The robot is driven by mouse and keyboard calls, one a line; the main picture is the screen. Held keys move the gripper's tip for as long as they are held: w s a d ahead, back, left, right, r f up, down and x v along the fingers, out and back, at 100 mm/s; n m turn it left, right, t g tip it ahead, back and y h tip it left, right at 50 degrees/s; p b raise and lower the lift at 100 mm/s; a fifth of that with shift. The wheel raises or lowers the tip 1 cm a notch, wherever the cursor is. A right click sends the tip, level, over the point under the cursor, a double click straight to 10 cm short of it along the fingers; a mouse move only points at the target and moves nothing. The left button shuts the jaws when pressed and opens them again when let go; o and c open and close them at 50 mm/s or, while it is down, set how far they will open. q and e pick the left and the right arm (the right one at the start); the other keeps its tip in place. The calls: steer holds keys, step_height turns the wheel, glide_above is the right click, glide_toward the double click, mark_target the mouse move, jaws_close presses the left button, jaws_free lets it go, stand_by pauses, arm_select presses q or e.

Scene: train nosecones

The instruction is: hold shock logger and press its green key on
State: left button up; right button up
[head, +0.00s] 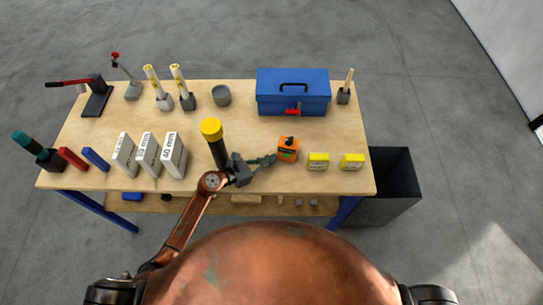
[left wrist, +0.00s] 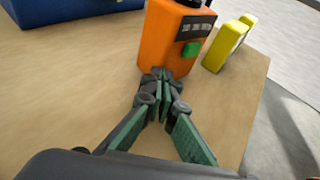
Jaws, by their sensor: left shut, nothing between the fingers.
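The orange shock logger (head: 287,150) stands upright on the wooden table, right of the middle. In the left wrist view the orange logger (left wrist: 168,42) shows a dark label strip and a green key (left wrist: 192,49) on its front. My left gripper (head: 273,159) is just left of the logger in the head view. In the left wrist view my left gripper (left wrist: 162,78) is shut with nothing between its fingers, its tips close in front of the logger's lower part. I cannot tell whether they touch it. My right gripper does not show.
Two yellow boxes (head: 318,161) (head: 352,161) stand right of the logger, near the table's right edge. A blue toolbox (head: 292,92) is behind it. A dark bin (head: 393,183) is right of the table.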

arm_select(q)
steer(key=o, duration=1.5)
